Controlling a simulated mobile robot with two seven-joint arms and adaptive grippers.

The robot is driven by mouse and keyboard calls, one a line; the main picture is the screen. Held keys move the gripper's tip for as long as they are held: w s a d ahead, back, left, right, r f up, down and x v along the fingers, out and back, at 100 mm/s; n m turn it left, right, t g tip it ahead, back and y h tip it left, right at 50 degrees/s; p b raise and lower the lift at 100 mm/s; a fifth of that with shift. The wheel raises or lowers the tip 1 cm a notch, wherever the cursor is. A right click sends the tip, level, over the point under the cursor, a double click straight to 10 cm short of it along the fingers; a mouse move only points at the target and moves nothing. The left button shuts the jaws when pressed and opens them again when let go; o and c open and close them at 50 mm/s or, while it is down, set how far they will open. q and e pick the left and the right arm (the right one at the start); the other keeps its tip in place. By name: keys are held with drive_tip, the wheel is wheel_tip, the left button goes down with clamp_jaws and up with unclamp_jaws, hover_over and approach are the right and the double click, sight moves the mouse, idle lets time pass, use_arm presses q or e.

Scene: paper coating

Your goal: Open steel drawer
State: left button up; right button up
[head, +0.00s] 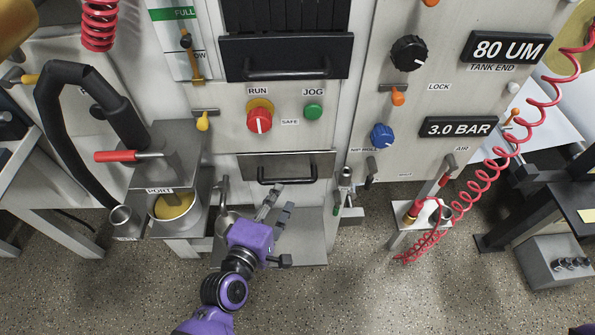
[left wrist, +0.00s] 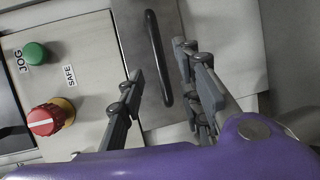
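The steel drawer (head: 250,164) is a flat grey front low in the middle of the machine, below the RUN and JOG buttons. It looks shut. Its black bar handle (head: 287,181) also shows in the left wrist view (left wrist: 157,55). My left gripper (head: 279,199) is open and empty, just below and in front of the handle in the head view. In the left wrist view its fingers (left wrist: 160,62) point toward the handle, which appears in the gap between them. I cannot tell whether they touch it. My right gripper is not in view.
The red RUN knob (head: 259,119) and green JOG button (head: 313,111) are above the drawer. A black drawer (head: 240,62) is higher up. A port cup (head: 172,206) stands left, a small valve (head: 346,183) right.

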sight(285, 183)
use_arm(q)
drive_tip(key=x, duration=0.6)
drive_tip(key=shift+w+a, duration=0.1)
drive_tip(key=shift+w, duration=0.4)
drive_tip(key=shift+f, duration=0.1)
drive_tip(key=c, duration=0.8)
clamp_jaws()
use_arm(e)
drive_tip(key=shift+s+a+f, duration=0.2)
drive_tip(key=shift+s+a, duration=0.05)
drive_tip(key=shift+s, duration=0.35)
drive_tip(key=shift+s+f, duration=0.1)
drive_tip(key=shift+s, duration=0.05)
